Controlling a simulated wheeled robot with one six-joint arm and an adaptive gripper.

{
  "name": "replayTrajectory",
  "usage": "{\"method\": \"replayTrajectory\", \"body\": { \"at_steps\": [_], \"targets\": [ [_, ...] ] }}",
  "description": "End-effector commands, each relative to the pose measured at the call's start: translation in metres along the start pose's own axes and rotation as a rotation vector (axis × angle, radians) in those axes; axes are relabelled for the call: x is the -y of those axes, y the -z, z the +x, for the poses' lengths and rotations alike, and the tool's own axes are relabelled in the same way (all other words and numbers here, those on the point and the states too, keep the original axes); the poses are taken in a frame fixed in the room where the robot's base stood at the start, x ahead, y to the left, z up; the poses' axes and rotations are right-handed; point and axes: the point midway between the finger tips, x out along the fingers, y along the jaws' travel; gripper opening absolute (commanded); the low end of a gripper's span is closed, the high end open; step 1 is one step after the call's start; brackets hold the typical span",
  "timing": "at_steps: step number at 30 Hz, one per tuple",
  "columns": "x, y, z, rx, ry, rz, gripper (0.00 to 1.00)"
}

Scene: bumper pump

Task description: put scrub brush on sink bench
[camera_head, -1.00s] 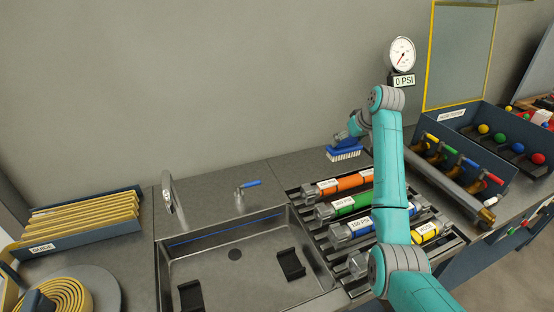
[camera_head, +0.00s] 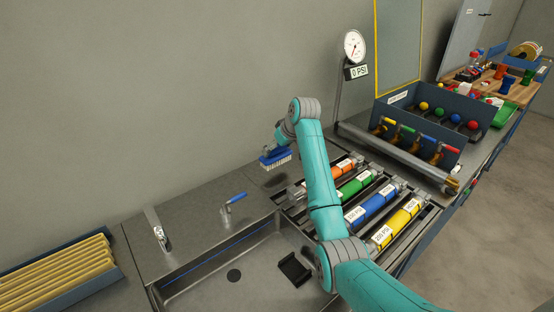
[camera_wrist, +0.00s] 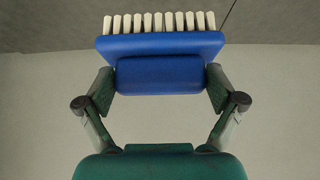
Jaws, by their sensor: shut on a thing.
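The scrub brush (camera_head: 275,159) is blue with white bristles. It also fills the upper middle of the wrist view (camera_wrist: 160,46). My gripper (camera_wrist: 160,76) is shut on the blue brush handle, with one finger on each side. In the head view my gripper (camera_head: 283,139) is partly hidden behind my arm. The brush hangs bristles down above the back of the grey sink bench (camera_head: 190,219), right of the blue-handled tap.
The sink basin (camera_head: 215,283) is in front, with a blue-handled tap (camera_head: 232,200) behind it. Labelled cylinders (camera_head: 368,207) lie on a rack to the right. A pressure gauge (camera_head: 354,47) stands behind. Free bench surface lies between tap and spout (camera_head: 157,230).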

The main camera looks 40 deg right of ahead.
Motion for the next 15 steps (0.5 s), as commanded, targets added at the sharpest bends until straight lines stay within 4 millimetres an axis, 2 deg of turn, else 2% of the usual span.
{"method": "replayTrajectory", "body": {
  "at_steps": [5, 12, 15],
  "targets": [
    [0.000, -0.006, 0.009, -0.001, 0.000, 0.000, 0.55],
    [0.000, -0.022, 0.034, 0.001, 0.000, -0.001, 0.55],
    [0.000, -0.023, 0.036, -0.001, -0.001, -0.001, 0.55]
  ]
}}
